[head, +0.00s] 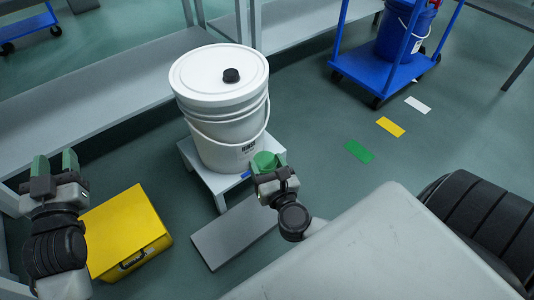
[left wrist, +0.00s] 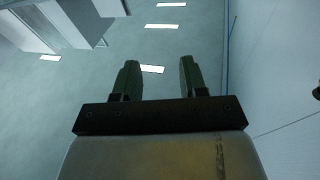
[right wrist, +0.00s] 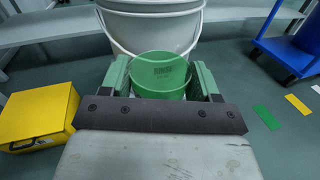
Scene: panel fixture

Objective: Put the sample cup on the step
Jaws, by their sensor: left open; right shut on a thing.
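The sample cup (head: 265,160) is green and is held in my right gripper (head: 268,172). A low pale stand (head: 215,182), which may be the step, carries a large white bucket (head: 222,120). The cup overlaps the stand's right front corner in the head view; I cannot tell whether they touch. My left gripper (head: 55,170) is open and empty at the left; its fingers (left wrist: 159,80) show apart in the left wrist view.
A flat grey panel (head: 233,232) lies in front of the stand. A yellow case (head: 125,228) is on the floor to the left. Grey shelving (head: 110,92) runs behind. A blue cart (head: 380,68) stands at the back right, with coloured floor markers (head: 390,127) before it.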

